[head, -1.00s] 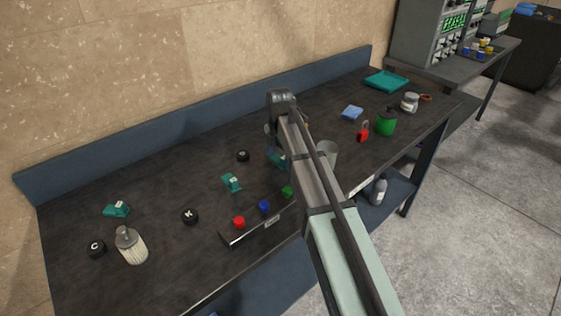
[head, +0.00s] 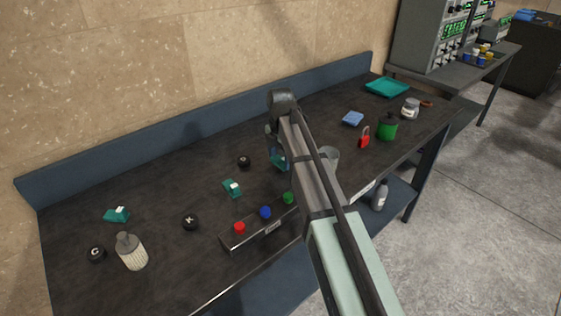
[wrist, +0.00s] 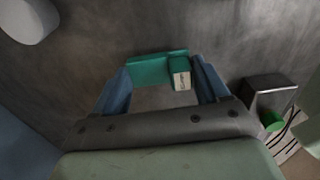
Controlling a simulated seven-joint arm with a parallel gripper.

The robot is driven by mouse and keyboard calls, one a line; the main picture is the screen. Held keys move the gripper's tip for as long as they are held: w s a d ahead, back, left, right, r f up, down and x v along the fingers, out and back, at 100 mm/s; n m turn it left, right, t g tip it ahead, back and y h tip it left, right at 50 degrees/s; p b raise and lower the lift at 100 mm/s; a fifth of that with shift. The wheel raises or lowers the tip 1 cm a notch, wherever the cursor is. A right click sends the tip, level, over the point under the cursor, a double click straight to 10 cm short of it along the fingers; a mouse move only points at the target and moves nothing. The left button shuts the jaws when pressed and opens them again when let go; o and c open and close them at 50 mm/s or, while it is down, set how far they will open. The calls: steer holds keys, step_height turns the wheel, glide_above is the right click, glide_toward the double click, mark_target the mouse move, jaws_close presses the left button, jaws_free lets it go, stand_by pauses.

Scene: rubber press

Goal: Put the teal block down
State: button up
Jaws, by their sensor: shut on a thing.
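My gripper (wrist: 161,70) is shut on a teal block (wrist: 147,69) with a pale label on its raised end. The block spans between the two blue fingers in the wrist view. In the head view my arm covers most of the gripper, and a bit of the held block (head: 279,160) shows beside it, over the middle of the bench (head: 165,180). I cannot tell whether the block touches the bench top. Two similar teal blocks lie on the bench to the left: one nearer (head: 232,188), one at far left (head: 117,214).
A button box (head: 262,229) with red, blue and green buttons stands at the front edge. A grey cup (head: 331,157) is right of my arm. A red padlock (head: 364,138) and green container (head: 388,127) stand right. Bare bench surrounds the held block.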

step_height(320, 180, up, 8)
glide_above(162, 195)
steer(key=shift+s+f, duration=0.1)
steer(key=shift+f, duration=4.7)
steer(key=shift+f, duration=0.15)
steer(key=o, duration=1.2)
steer(key=shift+c, duration=0.2)
step_height(162, 195, up, 12)
